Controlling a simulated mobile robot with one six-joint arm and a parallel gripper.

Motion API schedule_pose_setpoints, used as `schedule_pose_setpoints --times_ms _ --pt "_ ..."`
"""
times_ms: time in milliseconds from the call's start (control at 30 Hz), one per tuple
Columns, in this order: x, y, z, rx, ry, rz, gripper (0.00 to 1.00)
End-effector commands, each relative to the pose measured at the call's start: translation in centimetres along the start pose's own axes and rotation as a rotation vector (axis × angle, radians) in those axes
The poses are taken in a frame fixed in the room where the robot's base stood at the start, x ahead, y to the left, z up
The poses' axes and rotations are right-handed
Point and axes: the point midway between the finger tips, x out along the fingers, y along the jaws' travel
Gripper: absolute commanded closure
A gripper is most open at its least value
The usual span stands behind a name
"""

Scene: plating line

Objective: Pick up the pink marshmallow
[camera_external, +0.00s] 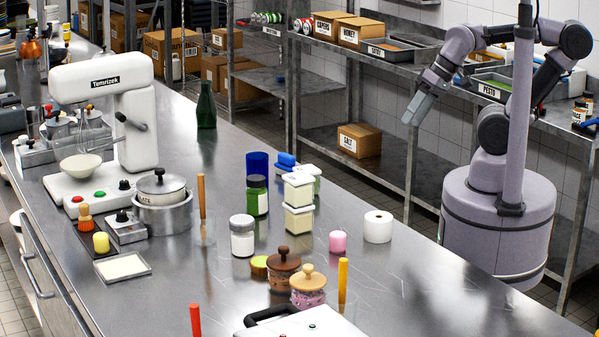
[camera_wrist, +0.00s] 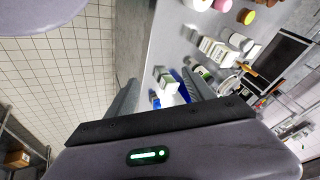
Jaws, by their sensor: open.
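The pink marshmallow (camera_external: 338,241) is a small pink cylinder standing on the steel counter, just left of a white roll (camera_external: 378,226). In the wrist view the pink marshmallow (camera_wrist: 223,4) shows at the top edge, partly cut off. My gripper (camera_external: 417,108) is raised beyond the counter's far right side, well above and away from the marshmallow. In the wrist view my gripper (camera_wrist: 160,88) has its two fingers spread apart with nothing held between them.
Stacked white-lidded containers (camera_external: 298,204), a green jar (camera_external: 257,195) and a white jar (camera_external: 242,236) stand left of the marshmallow. Wooden-lidded jars (camera_external: 308,287) stand nearer the camera. The counter (camera_external: 430,290) is clear to the right. Shelving (camera_external: 410,140) stands behind.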

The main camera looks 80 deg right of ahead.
Motion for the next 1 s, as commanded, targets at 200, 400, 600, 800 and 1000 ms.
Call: schedule_pose_setpoints --times_ms 200,400,600,800,1000 --pt "-0.3 -1.5 -1.1 -0.007 -0.040 0.002 0.38" --pt "3.0 -14.0 -5.8 -0.056 -0.287 0.090 0.38" --pt "11.7 -26.2 -1.8 -0.118 -0.421 0.252 0.38" --pt "16.1 -29.5 2.3 -0.142 -0.440 0.322 0.38" --pt "21.1 -27.5 4.7 -0.141 -0.442 0.326 0.38"
